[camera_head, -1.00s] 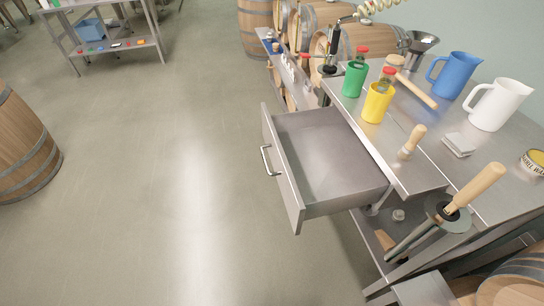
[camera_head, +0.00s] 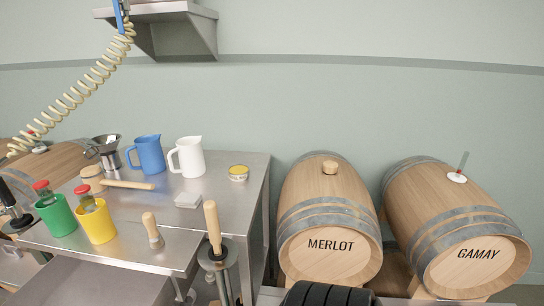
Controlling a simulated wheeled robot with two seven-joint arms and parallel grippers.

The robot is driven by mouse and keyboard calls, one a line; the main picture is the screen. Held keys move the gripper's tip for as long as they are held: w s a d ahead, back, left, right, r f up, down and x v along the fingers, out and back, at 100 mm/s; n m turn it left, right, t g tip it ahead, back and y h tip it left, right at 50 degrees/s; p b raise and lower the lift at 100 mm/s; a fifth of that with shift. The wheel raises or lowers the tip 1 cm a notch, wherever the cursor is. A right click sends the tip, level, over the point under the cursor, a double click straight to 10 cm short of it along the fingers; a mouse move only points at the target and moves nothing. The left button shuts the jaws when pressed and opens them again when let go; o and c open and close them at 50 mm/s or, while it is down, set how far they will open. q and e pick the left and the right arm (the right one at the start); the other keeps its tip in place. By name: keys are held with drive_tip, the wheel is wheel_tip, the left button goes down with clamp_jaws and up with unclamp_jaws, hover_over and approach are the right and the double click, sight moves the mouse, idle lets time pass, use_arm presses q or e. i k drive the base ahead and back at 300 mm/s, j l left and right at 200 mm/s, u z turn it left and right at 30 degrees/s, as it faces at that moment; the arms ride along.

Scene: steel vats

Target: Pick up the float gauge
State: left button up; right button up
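A small device with a white round base and a thin upright stem, red low down and grey above, stands on top of the barrel marked GAMAY at the right. It looks like the float gauge (camera_head: 458,176). The GAMAY barrel (camera_head: 440,215) lies on its side, its lettered end facing me. Neither of my grippers can be made out in the head view.
The MERLOT barrel (camera_head: 328,215) lies left of the GAMAY barrel, with a wooden bung (camera_head: 330,167) on top. The steel table (camera_head: 235,205) at left bears jugs, cups and tools. A coiled hose (camera_head: 75,90) hangs at upper left. A steel hood (camera_head: 178,35) is on the wall.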

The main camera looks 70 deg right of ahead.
sight(457, 177)
drive_tip(key=z, duration=3.55)
